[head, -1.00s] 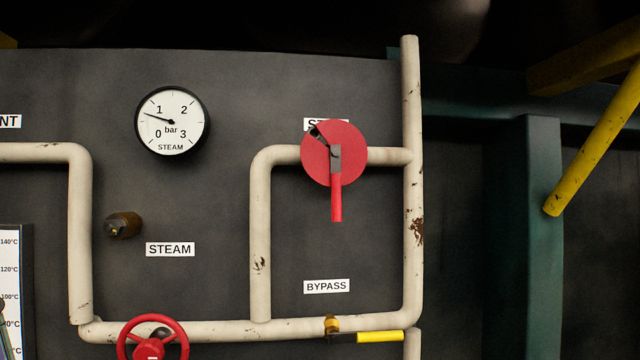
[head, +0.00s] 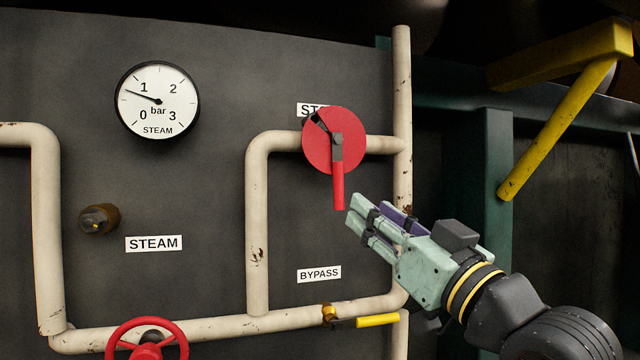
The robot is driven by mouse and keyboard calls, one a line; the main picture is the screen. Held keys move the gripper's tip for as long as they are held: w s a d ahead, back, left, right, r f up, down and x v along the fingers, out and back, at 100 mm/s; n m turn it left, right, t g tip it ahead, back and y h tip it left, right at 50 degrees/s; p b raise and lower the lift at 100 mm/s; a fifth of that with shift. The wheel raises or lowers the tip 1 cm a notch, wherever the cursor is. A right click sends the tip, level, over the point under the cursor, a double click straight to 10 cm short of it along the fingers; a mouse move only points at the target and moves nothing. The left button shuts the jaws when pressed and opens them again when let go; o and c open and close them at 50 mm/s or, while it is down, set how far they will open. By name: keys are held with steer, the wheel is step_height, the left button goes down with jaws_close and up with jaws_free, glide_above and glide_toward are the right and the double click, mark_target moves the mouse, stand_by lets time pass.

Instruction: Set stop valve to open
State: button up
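The stop valve (head: 322,150) is a red disc with a dark notch at its upper left, mounted on the upper cream pipe. Its red lever (head: 338,185) hangs straight down from a grey hub. A partly covered label starting "ST" (head: 310,109) sits behind the disc. My gripper (head: 352,212) reaches in from the lower right, its fingers pointing up and left. Its tips appear just below and right of the lever's lower end, with a gap in the picture. The fingers look close together, and I cannot tell how far they are open.
A bypass valve with a yellow lever (head: 377,320) lies on the lower pipe under the BYPASS label (head: 319,274). A vertical cream pipe (head: 402,100) stands right of the disc. A red handwheel (head: 147,345), a steam gauge (head: 157,100) and a brown knob (head: 99,219) are further left.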

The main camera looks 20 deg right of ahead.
mark_target(342, 187)
steer(key=p+x, duration=0.3)
steer(key=x, duration=0.6)
steer(key=shift+w+r+p, duration=0.1)
steer(key=shift+w+p, duration=0.05)
steer(key=shift+p, duration=0.25)
steer(key=shift+w+a+r, duration=0.1)
steer(key=shift+w+r, duration=0.05)
steer(key=shift+w, duration=0.5)
steer(key=shift+c, duration=0.4)
jaws_close()
